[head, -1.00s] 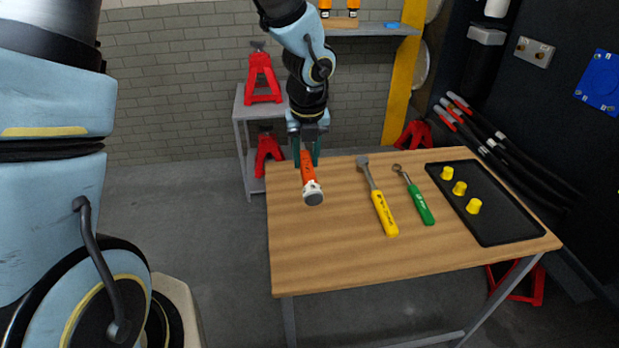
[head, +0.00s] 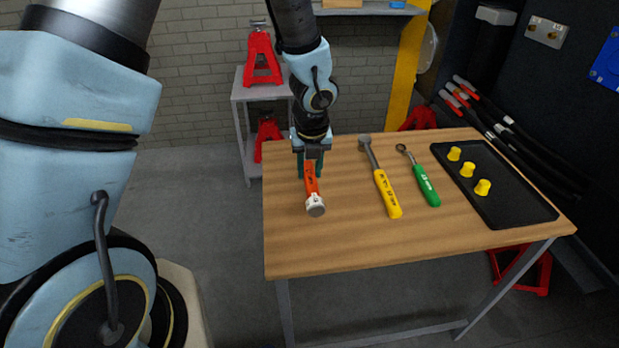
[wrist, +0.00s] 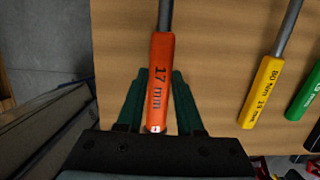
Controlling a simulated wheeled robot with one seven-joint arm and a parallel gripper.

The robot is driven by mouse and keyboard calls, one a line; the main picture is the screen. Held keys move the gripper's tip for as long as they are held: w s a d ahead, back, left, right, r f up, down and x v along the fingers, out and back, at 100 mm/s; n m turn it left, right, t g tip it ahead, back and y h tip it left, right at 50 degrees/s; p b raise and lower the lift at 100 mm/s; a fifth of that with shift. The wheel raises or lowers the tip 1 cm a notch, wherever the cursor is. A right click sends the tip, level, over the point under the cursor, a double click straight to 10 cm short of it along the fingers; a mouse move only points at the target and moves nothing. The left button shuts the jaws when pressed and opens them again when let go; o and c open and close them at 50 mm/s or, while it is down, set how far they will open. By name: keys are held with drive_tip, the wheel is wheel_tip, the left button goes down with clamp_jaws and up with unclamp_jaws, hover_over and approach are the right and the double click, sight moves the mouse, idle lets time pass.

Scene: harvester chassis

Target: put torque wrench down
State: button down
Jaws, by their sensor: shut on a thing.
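The torque wrench with an orange handle (head: 311,181) is in my gripper (head: 311,165), at the left part of the wooden table (head: 350,240). In the wrist view, the orange handle (wrist: 160,85) reads "17 mm" and lies between the green fingers of my gripper (wrist: 160,95), which are shut on it. Its grey shaft (wrist: 165,14) runs out past the fingers over the tabletop. In the head view its near grey-white end (head: 315,205) points to the table's front. I cannot tell whether the wrench touches the wood.
A yellow-handled wrench (head: 387,194) and a green-handled wrench (head: 425,185) lie to the right. A black tray (head: 515,208) with yellow caps (head: 467,170) is at the right end. Bare wood lies in front and between. A grey shelf stand with red jacks (head: 262,62) stands behind the left edge.

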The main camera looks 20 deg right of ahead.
drive_tip(key=shift+s+x, duration=0.15)
drive_tip(key=shift+x, duration=0.5)
drive_tip(key=shift+s+x, duration=0.1)
drive_tip(key=shift+x, duration=0.55)
drive_tip(key=shift+a+f, duration=0.1)
drive_tip(key=shift+f, duration=0.05)
drive_tip(key=c, duration=0.5)
unclamp_jaws()
drive_tip(key=shift+c, duration=0.2)
drive_tip(key=p+v, duration=0.1)
drive_tip(key=v, duration=1.1)
